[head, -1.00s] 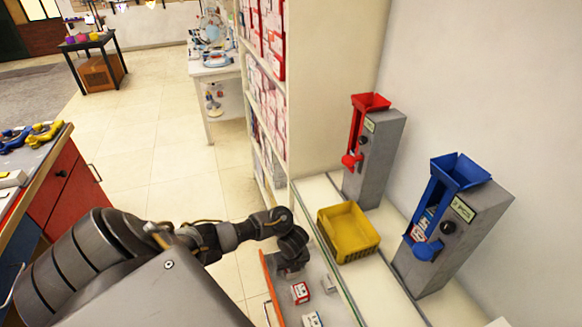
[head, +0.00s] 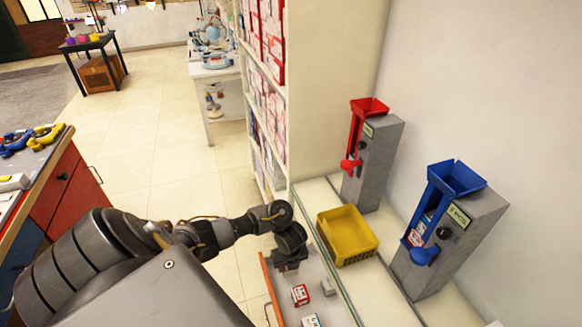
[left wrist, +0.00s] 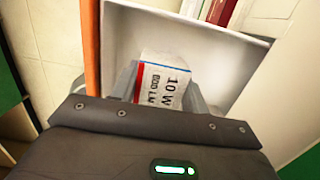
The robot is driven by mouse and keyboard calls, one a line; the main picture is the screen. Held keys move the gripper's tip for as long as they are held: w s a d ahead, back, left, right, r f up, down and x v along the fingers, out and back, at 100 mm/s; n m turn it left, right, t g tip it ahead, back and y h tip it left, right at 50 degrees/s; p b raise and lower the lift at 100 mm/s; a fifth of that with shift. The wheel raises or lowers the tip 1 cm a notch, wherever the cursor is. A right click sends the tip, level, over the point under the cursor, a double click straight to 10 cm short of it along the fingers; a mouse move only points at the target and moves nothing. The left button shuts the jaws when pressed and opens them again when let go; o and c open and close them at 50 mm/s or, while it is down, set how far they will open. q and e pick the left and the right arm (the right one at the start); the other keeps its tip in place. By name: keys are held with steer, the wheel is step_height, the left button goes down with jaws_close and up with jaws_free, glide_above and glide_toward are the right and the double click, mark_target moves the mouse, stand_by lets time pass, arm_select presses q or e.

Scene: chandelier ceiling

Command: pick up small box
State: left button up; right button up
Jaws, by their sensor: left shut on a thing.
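A small white box (left wrist: 163,84) printed "10 W" with red and blue edging is between the fingers of my left gripper (left wrist: 160,88) in the left wrist view. The gripper is shut on it. In the head view my left gripper (head: 286,264) is over the far end of an open drawer with an orange front (head: 273,290), and the held box is hidden there. My right gripper is not in view.
A yellow bin (head: 347,236) stands on the counter (head: 375,290) right of the drawer. A red-topped dispenser (head: 370,155) and a blue-topped dispenser (head: 450,235) stand by the wall. A tall shelf (head: 268,100) rises behind the drawer. Open floor (head: 150,150) lies to the left.

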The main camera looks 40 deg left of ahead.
arm_select(q)
steer(key=s+a+r+p, duration=0.2)
steer(key=s+r, duration=0.6)
steer(key=s, duration=0.5)
steer(key=shift+r+p, duration=0.4)
steer(key=shift+p, duration=0.3)
